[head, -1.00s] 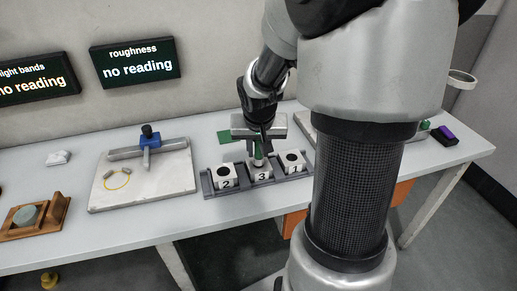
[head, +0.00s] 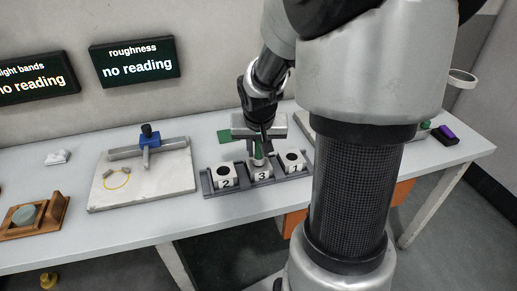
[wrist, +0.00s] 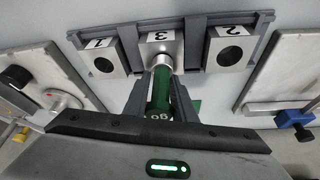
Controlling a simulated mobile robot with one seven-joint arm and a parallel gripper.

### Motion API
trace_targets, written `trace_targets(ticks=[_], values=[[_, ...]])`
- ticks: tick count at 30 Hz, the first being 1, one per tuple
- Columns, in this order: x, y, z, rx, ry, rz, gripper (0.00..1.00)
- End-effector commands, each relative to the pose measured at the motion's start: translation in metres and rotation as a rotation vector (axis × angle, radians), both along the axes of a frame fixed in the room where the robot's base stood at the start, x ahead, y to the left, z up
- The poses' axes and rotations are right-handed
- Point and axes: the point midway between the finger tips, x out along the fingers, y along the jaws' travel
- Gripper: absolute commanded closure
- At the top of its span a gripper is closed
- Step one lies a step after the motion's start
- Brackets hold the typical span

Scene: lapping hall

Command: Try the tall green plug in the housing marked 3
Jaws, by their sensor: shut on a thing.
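The tall green plug (wrist: 160,88) has a green body with white marking and a pale metal end. My gripper (head: 259,148) is shut on it, with a finger on each side of the green body in the wrist view (wrist: 160,100). The plug stands upright over the housing marked 3 (head: 262,173), which also shows in the wrist view (wrist: 160,42). Its pale end meets the top of that housing, and its lower tip is hidden. How deep it sits in the hole, I cannot tell.
The housings marked 2 (head: 226,178) and 1 (head: 293,162) flank it with open holes in a grey rack (head: 207,183). A stone plate (head: 165,184) with a blue-knobbed bar (head: 150,140) lies to the left. A green square (head: 224,137) lies behind.

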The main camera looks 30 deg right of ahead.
Motion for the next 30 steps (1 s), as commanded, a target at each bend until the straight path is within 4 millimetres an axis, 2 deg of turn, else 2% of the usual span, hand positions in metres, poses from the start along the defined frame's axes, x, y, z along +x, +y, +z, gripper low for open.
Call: trace_targets(ticks=[30], values=[[0.0, 0.0001, -0.0054, 0.0, 0.0, 0.0, 1.0]])
